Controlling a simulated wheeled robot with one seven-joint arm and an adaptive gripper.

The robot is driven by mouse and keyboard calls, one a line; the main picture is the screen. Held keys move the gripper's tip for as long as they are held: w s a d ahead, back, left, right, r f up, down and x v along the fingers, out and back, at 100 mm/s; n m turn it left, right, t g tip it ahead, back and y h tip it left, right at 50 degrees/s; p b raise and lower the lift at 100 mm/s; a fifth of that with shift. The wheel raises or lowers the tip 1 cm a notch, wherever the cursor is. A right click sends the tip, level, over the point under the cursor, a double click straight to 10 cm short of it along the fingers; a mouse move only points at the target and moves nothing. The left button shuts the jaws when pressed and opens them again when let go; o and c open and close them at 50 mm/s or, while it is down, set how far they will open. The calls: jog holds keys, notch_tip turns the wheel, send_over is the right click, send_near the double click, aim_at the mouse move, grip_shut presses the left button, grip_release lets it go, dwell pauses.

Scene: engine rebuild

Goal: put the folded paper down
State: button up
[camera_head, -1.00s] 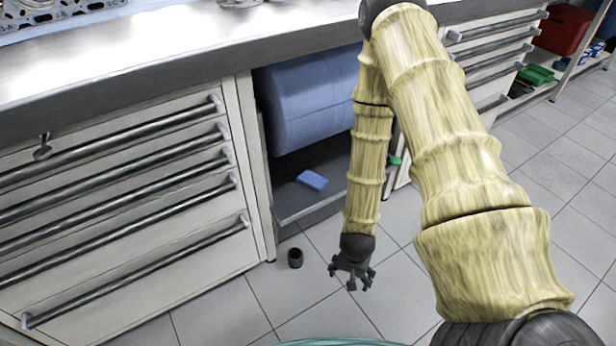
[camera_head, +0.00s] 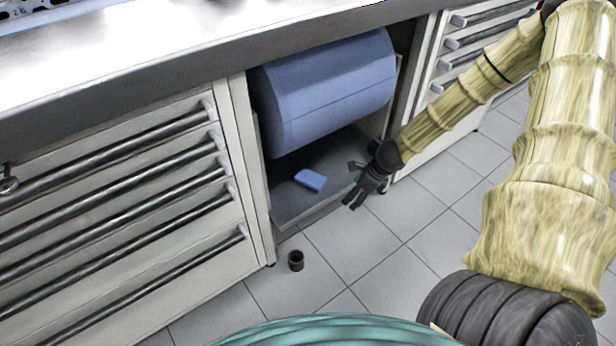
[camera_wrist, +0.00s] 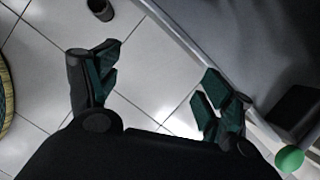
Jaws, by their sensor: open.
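A small blue folded paper (camera_head: 311,180) lies on the grey bottom shelf (camera_head: 298,209) of the open bay, below the big blue paper roll (camera_head: 330,92). My gripper (camera_head: 352,186) is just outside the front of the bay, to the right of the folded paper and apart from it. In the wrist view my gripper (camera_wrist: 157,88) has its fingers spread wide with nothing between them but floor tiles. The folded paper does not show in the wrist view.
A small dark cup-like part (camera_head: 296,260) stands on the tiled floor before the bay; it also shows in the wrist view (camera_wrist: 101,9). Drawer units flank the bay, with a metal worktop (camera_head: 190,52) above. A green ball-like thing (camera_wrist: 289,158) is at the wrist view's lower right.

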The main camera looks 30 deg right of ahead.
aim_at(319, 181)
jog(key=shift+m, duration=0.3)
jog(key=shift+w+a+b, duration=0.65)
jog(key=shift+w+a, duration=0.2)
jog(key=shift+w, duration=1.05)
jog(key=shift+w+a+b, duration=0.65)
jog(key=shift+w+a, duration=0.25)
jog(key=shift+w, duration=1)
jog(key=shift+w+a+b, duration=0.65)
jog(key=shift+w+a, duration=0.2)
jog(key=shift+w, duration=1.05)
jog(key=shift+b+x, duration=0.7)
jog(key=shift+x, duration=0.7)
jog(key=c, duration=1)
jog(key=shift+r, duration=0.1)
